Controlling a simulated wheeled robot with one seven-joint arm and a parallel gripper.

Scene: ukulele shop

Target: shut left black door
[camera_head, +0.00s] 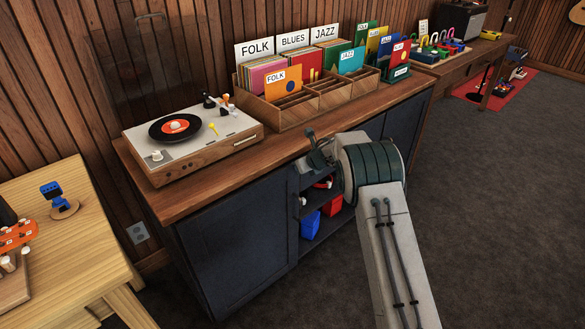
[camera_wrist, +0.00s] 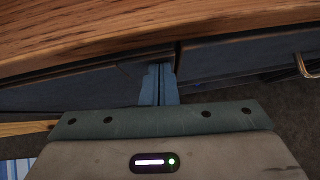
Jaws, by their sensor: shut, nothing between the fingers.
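The left black door (camera_head: 238,238) is the dark blue-black panel under the record player end of the cabinet. It looks close to flush with the front; I cannot tell whether a small gap remains. My gripper (camera_head: 318,158) is at the cabinet front, just under the counter edge and right of this door, partly hidden by my wrist. In the wrist view its fingers (camera_wrist: 158,84) are together and empty, pointing at dark panels below the wooden top. I cannot tell whether they touch.
The wooden counter (camera_head: 215,190) overhangs the front, close above my gripper. An open shelf bay beside the door holds a blue item (camera_head: 311,225) and a red item (camera_head: 332,206). A right door (camera_head: 400,128) lies beyond. A light wooden table (camera_head: 65,265) stands left. Carpet at right is clear.

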